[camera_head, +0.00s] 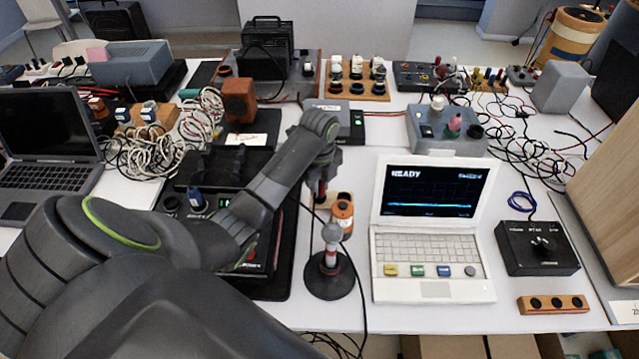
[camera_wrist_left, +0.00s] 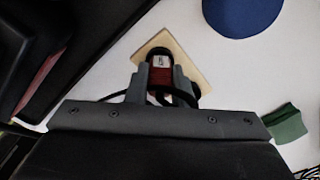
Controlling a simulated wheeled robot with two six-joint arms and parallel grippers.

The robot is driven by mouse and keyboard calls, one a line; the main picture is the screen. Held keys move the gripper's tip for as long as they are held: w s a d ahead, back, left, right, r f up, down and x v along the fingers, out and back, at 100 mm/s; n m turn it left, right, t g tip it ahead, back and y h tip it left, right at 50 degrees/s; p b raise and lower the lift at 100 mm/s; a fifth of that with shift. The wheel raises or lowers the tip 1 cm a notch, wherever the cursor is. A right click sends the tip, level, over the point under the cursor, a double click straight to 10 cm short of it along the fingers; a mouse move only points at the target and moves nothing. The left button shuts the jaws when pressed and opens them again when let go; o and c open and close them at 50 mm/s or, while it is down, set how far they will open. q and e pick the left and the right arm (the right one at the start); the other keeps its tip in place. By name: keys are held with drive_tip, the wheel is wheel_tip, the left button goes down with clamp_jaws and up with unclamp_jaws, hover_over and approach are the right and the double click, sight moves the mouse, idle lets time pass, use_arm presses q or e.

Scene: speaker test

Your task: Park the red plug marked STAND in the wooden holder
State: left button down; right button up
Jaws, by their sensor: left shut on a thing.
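My left gripper (camera_head: 319,193) points down near the middle of the table, left of the white laptop-like device. In the left wrist view my left gripper (camera_wrist_left: 161,82) is shut on a red plug (camera_wrist_left: 159,73) with a dark top and a small pale label; the lettering is too small to read. A pale wooden piece (camera_wrist_left: 197,65) lies directly behind the plug there. In the head view a wooden piece (camera_head: 345,197) shows beside the fingers, partly hidden. I cannot tell whether the plug touches it. My right gripper is not in view.
An orange cylinder (camera_head: 342,219) and a round black base (camera_head: 330,283) with a red-and-white post stand close by. The white device (camera_head: 428,283) shows READY. A wooden strip (camera_head: 554,304) with three dark holes lies front right, by a black knob box (camera_head: 537,249).

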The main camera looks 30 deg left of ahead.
use_arm(q)
drive_tip(key=c, duration=1.2)
unclamp_jaws()
wheel_tip(320, 180, up, 3)
drive_tip(key=shift+w+f, duration=0.1)
wheel_tip(320, 180, up, 4)
drive_tip(key=p, duration=0.2)
drive_tip(key=shift+p, duration=0.35)
wheel_tip(320, 180, up, 10)
drive_tip(key=p, duration=1)
drive_tip(key=shift+r+p, duration=0.25)
drive_tip(key=shift+p, duration=0.05)
